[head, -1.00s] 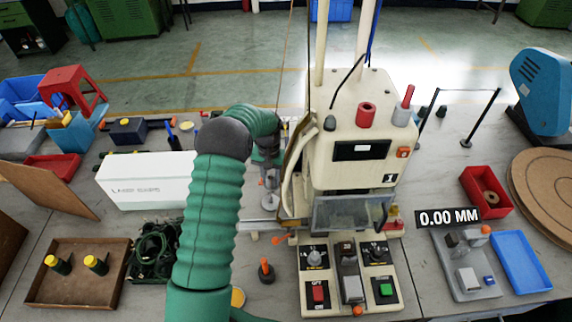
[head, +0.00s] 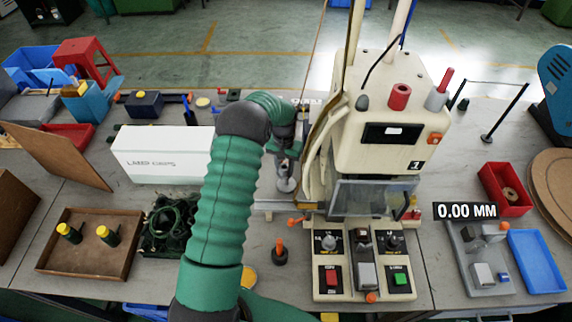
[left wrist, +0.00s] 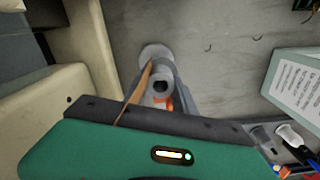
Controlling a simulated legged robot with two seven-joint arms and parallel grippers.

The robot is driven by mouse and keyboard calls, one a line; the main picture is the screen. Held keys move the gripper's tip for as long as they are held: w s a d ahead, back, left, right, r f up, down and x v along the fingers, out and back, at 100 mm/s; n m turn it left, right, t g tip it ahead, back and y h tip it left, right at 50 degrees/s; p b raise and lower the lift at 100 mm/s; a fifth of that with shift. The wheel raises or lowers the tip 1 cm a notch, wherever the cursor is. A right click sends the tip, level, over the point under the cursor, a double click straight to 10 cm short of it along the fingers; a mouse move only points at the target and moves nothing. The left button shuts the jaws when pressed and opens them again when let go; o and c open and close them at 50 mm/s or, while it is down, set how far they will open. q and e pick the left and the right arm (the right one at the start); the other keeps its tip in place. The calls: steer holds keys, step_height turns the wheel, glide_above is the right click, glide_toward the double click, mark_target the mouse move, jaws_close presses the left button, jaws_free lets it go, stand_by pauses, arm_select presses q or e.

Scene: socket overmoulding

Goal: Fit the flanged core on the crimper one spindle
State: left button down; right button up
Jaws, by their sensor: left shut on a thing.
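Crimper one (head: 395,150) is the cream machine marked 1, right of centre in the head view. My left arm reaches to its left side, and my left gripper (head: 284,160) points down there. In the left wrist view the left gripper (left wrist: 160,100) is shut on a grey hollow cylinder, which I take for the flanged core (left wrist: 161,78). A pale round disc (left wrist: 155,51) shows just beyond it, and in the head view a grey disc (head: 286,184) shows under the gripper. I cannot tell whether the core is around the spindle or apart from it. My right gripper is not in view.
A white box (head: 165,153) stands left of my arm. A wooden tray (head: 90,240) with two yellow-topped parts lies front left. The control panel (head: 362,265) stands before the crimper, with an orange-topped peg (head: 280,252) to its left. A red bin (head: 505,190) is on the right.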

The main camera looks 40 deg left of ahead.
arm_select(q)
steer(key=shift+d+f, duration=0.1)
steer(key=shift+f, duration=0.25)
steer(key=shift+w+d, duration=0.15)
steer(key=shift+d, duration=0.05)
steer(key=shift+d+r, duration=0.3)
steer(key=shift+d, duration=0.25)
steer(key=shift+a+f, duration=0.3)
steer(key=shift+a, duration=0.5)
steer(key=shift+d+r, duration=0.2)
steer(key=shift+d, duration=0.2)
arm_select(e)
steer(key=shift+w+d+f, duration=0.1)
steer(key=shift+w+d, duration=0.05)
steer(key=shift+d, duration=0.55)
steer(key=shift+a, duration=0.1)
arm_select(q)
steer(key=shift+a+f, duration=0.1)
steer(key=shift+a, duration=0.1)
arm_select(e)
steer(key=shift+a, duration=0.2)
arm_select(q)
steer(key=shift+d, duration=0.1)
